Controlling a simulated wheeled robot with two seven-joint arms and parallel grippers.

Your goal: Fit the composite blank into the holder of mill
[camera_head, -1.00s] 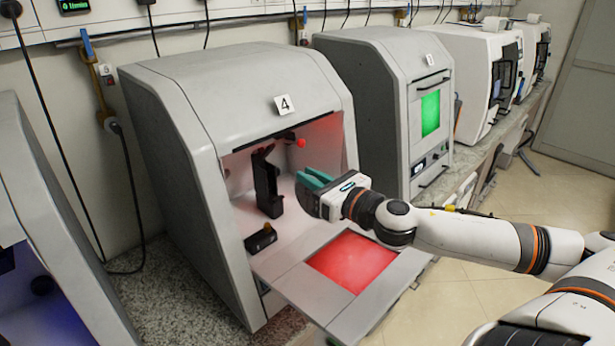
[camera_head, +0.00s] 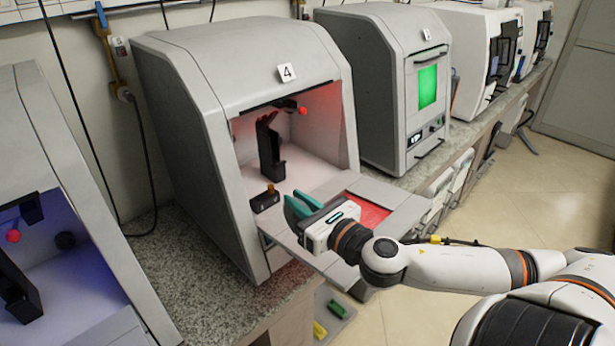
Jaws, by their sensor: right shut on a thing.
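The mill (camera_head: 190,120) marked 4 stands open, with its door folded down in front and a red window (camera_head: 368,212) in it. Inside, a black upright holder-like bracket (camera_head: 270,150) stands near the back, with a red ball-shaped part (camera_head: 303,110) above and to its right. A small black block with an orange-brown top (camera_head: 265,199) sits at the chamber's front left. My right gripper (camera_head: 297,207), with teal fingers, is over the open door, outside the chamber and in front of the bracket. It is shut on the blank, which is mostly hidden at the fingers. My left gripper is out of view.
Another open machine (camera_head: 85,220) with blue light stands at the left. A closed machine with a green window (camera_head: 428,87) stands right of the mill. White machines (camera_head: 470,55) line the back right. The speckled counter (camera_head: 190,250) is bare between the left machines.

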